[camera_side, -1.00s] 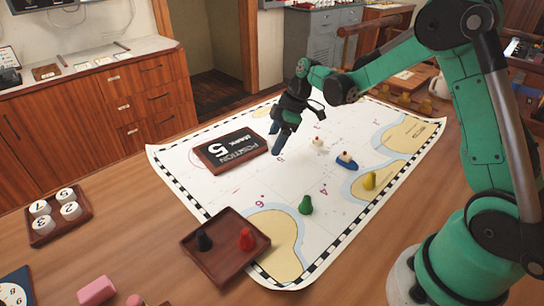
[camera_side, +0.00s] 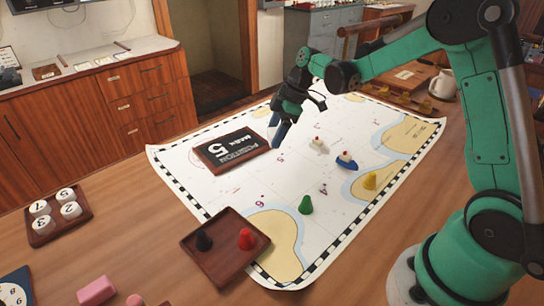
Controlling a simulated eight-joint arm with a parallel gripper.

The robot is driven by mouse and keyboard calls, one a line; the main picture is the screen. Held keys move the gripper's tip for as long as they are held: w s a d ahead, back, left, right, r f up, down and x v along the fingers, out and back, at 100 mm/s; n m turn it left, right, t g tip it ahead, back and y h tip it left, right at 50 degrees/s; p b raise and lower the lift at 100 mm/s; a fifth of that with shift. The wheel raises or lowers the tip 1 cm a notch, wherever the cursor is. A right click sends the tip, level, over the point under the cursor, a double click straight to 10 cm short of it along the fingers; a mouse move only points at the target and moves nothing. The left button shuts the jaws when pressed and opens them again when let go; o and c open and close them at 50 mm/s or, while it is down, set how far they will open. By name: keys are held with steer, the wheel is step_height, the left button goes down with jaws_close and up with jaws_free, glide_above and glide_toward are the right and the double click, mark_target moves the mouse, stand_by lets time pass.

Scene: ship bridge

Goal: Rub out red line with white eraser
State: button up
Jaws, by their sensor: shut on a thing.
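I take this to be the white eraser, as no white eraser shows elsewhere. Whether it touches the chart I cannot tell. A faint reddish mark (camera_side: 194,157) shows on the chart at the plaque's left edge. I cannot make out a clear red line; the gripper may hide part of it.
On the chart stand a white piece (camera_side: 319,146), a blue-hulled boat (camera_side: 346,161), a yellow piece (camera_side: 370,181) and a green piece (camera_side: 305,205). A brown tray (camera_side: 217,268) holds black and red pieces. A pink block (camera_side: 97,290) lies at front left. The chart's middle is clear.

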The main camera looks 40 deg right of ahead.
mark_target(237, 190)
steer(key=a+n, duration=0.2)
steer(key=a, duration=0.1)
steer(key=a+f+n+g, duration=0.1)
steer(key=a+n, duration=0.1)
steer(key=a, duration=0.2)
steer(key=a+n+g, duration=0.1)
steer(key=a, duration=0.3)
steer(key=shift+s+f+n+y, duration=0.15)
steer(key=shift+s+n+y, duration=0.15)
steer(key=shift+s+n, duration=0.1)
step_height(237, 190, down, 4)
steer(key=shift+f, duration=0.1)
steer(key=shift+s+a, duration=0.1)
steer(key=shift+a, duration=0.95)
steer(key=shift+d, duration=1.05)
steer(key=shift+f, duration=0.25)
stand_by(3.8)
